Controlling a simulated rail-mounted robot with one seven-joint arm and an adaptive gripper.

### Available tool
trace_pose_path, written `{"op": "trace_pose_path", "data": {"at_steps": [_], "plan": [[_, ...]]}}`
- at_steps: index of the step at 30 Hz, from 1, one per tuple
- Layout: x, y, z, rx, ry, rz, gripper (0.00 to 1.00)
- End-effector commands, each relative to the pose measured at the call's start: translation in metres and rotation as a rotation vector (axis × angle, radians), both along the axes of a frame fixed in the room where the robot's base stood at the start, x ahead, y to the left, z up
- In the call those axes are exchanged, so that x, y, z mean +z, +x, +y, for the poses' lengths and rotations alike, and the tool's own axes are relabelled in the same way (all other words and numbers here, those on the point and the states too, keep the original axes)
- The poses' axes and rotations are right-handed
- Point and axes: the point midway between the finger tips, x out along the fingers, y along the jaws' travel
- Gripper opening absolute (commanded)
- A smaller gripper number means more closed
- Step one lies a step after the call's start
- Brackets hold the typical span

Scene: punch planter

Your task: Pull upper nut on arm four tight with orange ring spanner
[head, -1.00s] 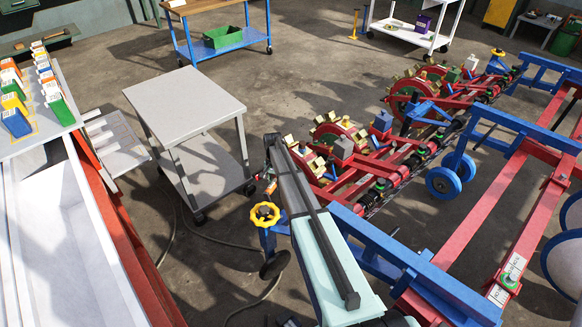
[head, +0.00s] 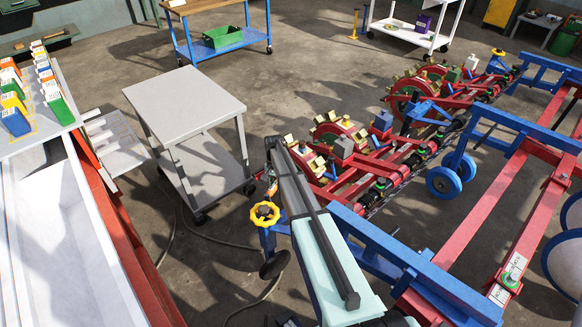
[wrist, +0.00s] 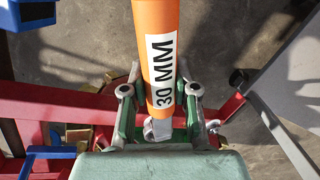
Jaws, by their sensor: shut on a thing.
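The orange spanner (wrist: 155,22) fills the top middle of the wrist view, with a white "30 MM" label on its shaft. My gripper (wrist: 160,92) is shut on it, one finger on each side of the shaft. The spanner's ring ends cannot be made out. In the head view a small orange part of the spanner (head: 271,190) shows beside my arm. The planter (head: 345,147) has red arms and punch wheels with brass-coloured cups, beyond my arm. The upper nut on arm four cannot be picked out; my arm covers part of that area.
A grey trolley (head: 190,95) stands left of my arm, close to the gripper. A yellow handwheel (head: 265,214) on a blue post stands just in front. The planter's blue frame beam (head: 400,255) runs to the right. Floor is open behind the trolley.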

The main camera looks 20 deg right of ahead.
Motion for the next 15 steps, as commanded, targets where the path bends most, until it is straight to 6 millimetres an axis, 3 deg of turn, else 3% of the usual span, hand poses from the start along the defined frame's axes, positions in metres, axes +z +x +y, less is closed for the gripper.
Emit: {"op": "trace_pose_path", "data": {"at_steps": [15], "plan": [[-0.0109,-0.0044,-0.0012,0.0,0.0,0.0,0.0]]}}
